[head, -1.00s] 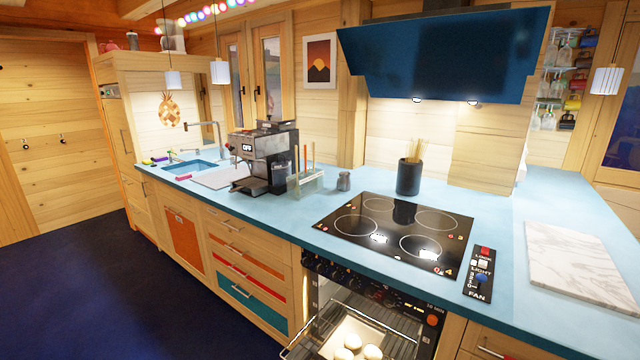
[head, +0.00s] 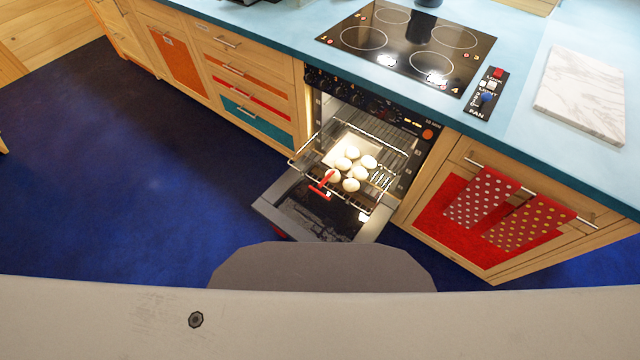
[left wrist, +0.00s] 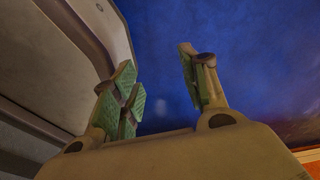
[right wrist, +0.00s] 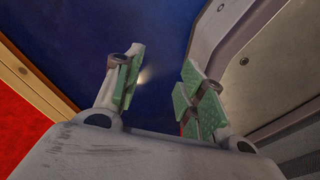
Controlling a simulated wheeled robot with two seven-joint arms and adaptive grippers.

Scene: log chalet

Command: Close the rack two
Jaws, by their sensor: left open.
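The oven (head: 368,110) under the black hob stands with its door (head: 310,215) folded down. A wire rack (head: 382,180) sticks out of the oven over the door. Several pale buns (head: 350,169) lie on a light tray at this rack, and a red handle-like piece (head: 322,185) sits at its front left. Another wire rack seems to lie higher inside; I cannot tell which is rack two. My left gripper (left wrist: 157,65) is open and empty over the dark blue floor. My right gripper (right wrist: 162,65) is open and empty. Neither shows in the head view.
My own body fills the bottom of the head view, close to the door's front edge. Two dotted towels (head: 482,198) hang on the red-fronted cabinet at right. Drawers (head: 240,75) are left of the oven. The blue floor (head: 130,180) at left is clear.

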